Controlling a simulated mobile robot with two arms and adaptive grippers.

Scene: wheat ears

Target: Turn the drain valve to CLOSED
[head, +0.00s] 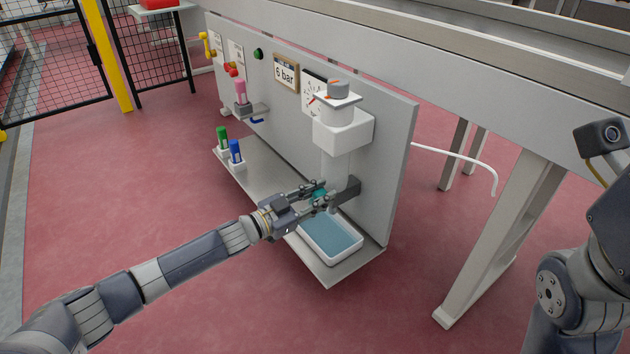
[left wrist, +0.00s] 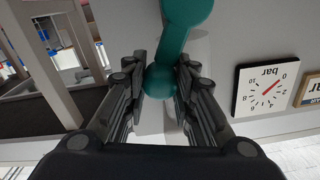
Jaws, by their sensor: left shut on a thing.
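The drain valve has a teal handle with a round end. In the head view the teal handle (head: 319,195) shows only in part between my fingers, below the white filter unit (head: 343,132) on the grey panel. In the left wrist view the handle (left wrist: 184,28) runs up from its round end, which sits between the two fingers. My left gripper (head: 320,193) is shut on this handle; its fingers also show in the left wrist view (left wrist: 160,82). No OPEN or CLOSED marking is readable. My right gripper is out of view.
A white tray of blue liquid (head: 304,236) stands on the shelf below the valve. A gauge (head: 310,92) and a "6 bar" sign (head: 286,73) are on the panel. Green (head: 222,137) and blue (head: 236,151) bottles stand left on the shelf. A table leg (head: 500,240) is at right.

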